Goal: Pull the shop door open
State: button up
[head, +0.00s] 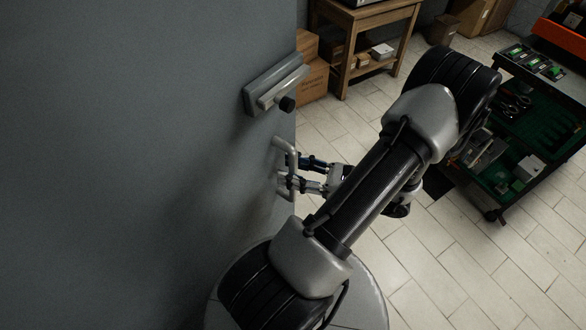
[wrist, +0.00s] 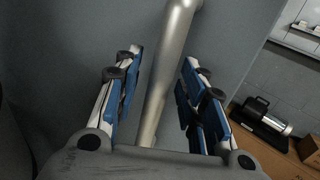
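The grey shop door (head: 150,150) fills the left of the head view, its free edge at the right. A bare metal pull handle (head: 279,147) stands out from the door near that edge. In the wrist view the handle (wrist: 172,60) runs as a slanted bar between the fingers. My gripper (head: 301,173) is at the handle, one finger on each side of it. In the wrist view my gripper (wrist: 160,75) is open, with gaps between the blue pads and the bar. The door behind the bar also shows there (wrist: 60,50).
A lock box with a black knob (head: 275,84) sits on the door above the handle. A wooden table (head: 365,20) and cardboard boxes (head: 312,82) stand beyond the door edge. A tool cart (head: 525,125) stands at the right. Tiled floor (head: 470,250) between is clear.

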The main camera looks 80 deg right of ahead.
jog(key=s+a, duration=0.1)
jog(key=s, duration=1.1)
jog(key=shift+a, duration=0.3)
